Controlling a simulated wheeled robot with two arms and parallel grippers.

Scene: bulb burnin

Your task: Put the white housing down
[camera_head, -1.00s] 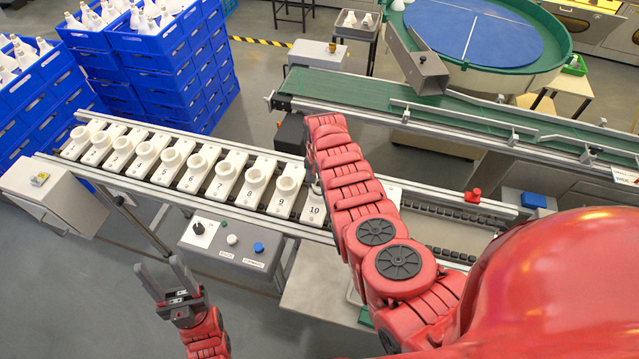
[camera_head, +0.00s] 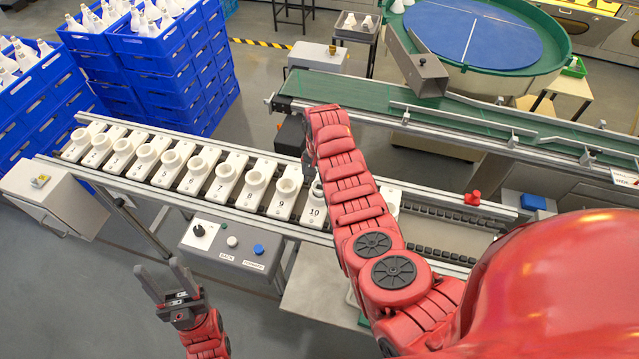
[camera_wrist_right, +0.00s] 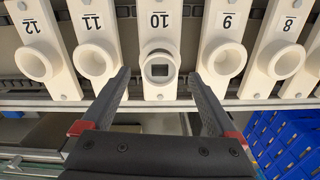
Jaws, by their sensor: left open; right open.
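White numbered blocks, each with a round white cup, stand in a row on a rail line. Block 10 (camera_head: 312,212) is at my right arm, and in the right wrist view (camera_wrist_right: 158,23) it is centred ahead of the fingers. My left gripper (camera_head: 158,272) is open and empty, in front of the line.
A grey button box (camera_head: 232,245) stands in front of the line. Blue crates (camera_head: 165,75) of white bulbs are stacked at the back left. A green conveyor (camera_head: 450,118) runs behind my right arm. Blocks 9 (camera_wrist_right: 226,25) and 11 (camera_wrist_right: 93,25) flank block 10 closely.

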